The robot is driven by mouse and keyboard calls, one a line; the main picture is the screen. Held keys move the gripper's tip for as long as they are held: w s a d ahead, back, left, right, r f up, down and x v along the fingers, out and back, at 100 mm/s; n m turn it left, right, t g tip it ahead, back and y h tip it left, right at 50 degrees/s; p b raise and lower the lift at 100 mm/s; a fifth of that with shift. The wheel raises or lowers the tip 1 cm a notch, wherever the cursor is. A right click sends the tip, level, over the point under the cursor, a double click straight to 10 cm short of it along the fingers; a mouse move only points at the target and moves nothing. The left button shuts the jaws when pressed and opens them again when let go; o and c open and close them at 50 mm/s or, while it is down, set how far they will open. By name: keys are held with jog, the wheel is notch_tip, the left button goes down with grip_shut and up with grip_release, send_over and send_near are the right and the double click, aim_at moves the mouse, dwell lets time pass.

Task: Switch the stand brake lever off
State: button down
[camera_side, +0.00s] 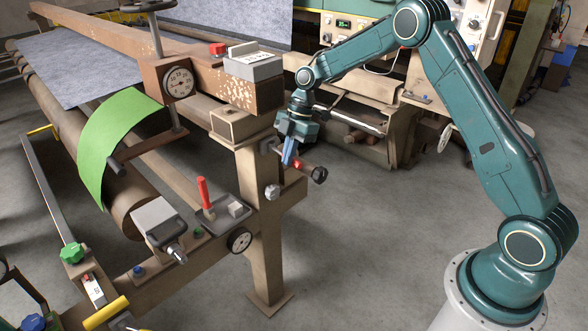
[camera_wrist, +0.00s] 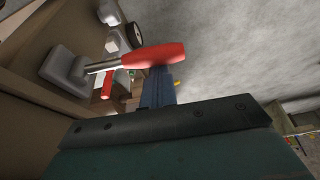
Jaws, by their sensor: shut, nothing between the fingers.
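A lever with a red grip (camera_wrist: 150,56) sticks out on a metal rod from a grey bracket (camera_wrist: 65,70) in the wrist view. In the side view a small red part (camera_side: 309,165) shows beside my gripper at the top of the stand post, probably the same lever. My gripper (camera_side: 288,157) points down there with its blue fingers shut and empty. In the wrist view the fingers (camera_wrist: 158,88) end at the red grip, which overlaps their tip; I cannot tell if they touch. No label marks which lever is the brake.
A second red-handled lever (camera_side: 203,193) stands upright on a plate further left. A beam with a grey box (camera_side: 254,66) is above. The floor (camera_side: 370,250) right of the post is clear.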

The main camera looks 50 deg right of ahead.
jog(key=d+n+g, duration=0.2)
jog(key=d+n, duration=0.4)
jog(key=shift+w, duration=0.2)
jog(key=shift+d, duration=0.15)
jog(key=shift+a, duration=0.2)
dwell(0.5)
